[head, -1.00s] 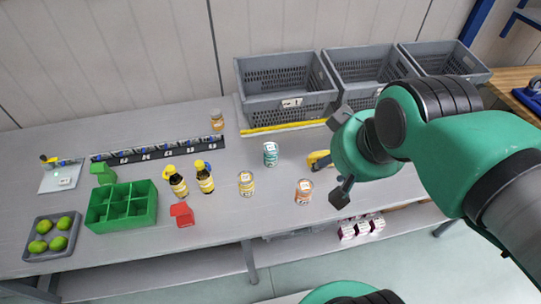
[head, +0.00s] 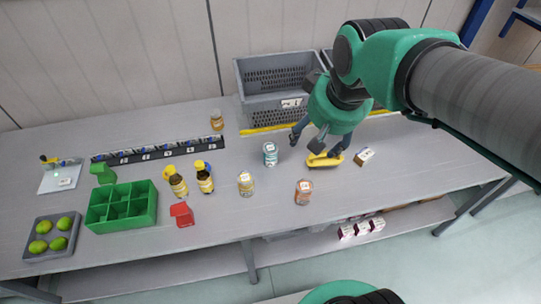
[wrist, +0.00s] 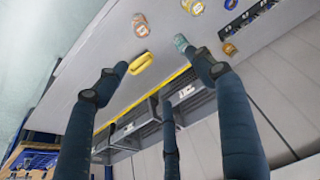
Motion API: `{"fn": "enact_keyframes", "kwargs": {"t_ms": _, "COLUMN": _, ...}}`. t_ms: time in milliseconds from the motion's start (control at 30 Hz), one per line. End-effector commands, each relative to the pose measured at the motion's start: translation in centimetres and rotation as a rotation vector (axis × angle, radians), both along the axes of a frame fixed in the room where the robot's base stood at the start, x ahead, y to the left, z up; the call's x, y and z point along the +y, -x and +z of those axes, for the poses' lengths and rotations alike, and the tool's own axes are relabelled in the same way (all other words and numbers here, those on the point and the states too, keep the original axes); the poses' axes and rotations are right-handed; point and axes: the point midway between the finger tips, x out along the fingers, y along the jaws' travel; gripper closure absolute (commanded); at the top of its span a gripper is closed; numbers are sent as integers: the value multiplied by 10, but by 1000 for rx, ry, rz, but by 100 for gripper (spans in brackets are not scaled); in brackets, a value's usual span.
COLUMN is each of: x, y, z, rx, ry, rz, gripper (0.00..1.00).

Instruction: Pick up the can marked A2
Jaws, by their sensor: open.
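Three cans stand upright on the grey table: a teal can (head: 270,154), a yellow can (head: 246,184) and an orange can (head: 303,192). Their labels are too small to read, so I cannot tell which is marked A2. My gripper (head: 319,142) is open and empty above the table, just right of the teal can. In the wrist view my gripper's fingers (wrist: 160,78) are spread wide. The teal can (wrist: 181,43) shows beside one fingertip there, and the orange can (wrist: 141,26) and yellow can (wrist: 193,6) lie farther off.
A yellow object (head: 323,160) lies under my gripper, with a small box (head: 364,156) to its right. Grey crates (head: 285,95) stand behind a yellow strip. A jar (head: 217,121) stands behind.

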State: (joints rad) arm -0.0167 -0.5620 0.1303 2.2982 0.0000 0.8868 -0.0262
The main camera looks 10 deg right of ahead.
Motion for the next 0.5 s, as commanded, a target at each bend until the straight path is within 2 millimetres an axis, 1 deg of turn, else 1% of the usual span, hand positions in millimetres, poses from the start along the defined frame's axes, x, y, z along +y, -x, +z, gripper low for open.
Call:
{"fn": "enact_keyframes", "kwargs": {"t_ms": 33, "x": 1, "y": -14, "z": -4, "rx": 19, "ry": 1, "rz": 6, "gripper": 32}}
{"fn": "enact_keyframes", "kwargs": {"t_ms": 100, "x": 3, "y": -33, "z": -9, "rx": 40, "ry": 5, "rz": 15, "gripper": 32}}
{"fn": "enact_keyframes", "kwargs": {"t_ms": 267, "x": 8, "y": -76, "z": -25, "rx": 88, "ry": 9, "rz": 35, "gripper": 32}}
{"fn": "enact_keyframes", "kwargs": {"t_ms": 367, "x": 11, "y": -103, "z": -39, "rx": 118, "ry": 12, "rz": 47, "gripper": 32}}
{"fn": "enact_keyframes", "kwargs": {"t_ms": 500, "x": 16, "y": -138, "z": -63, "rx": 162, "ry": 18, "rz": 65, "gripper": 32}}
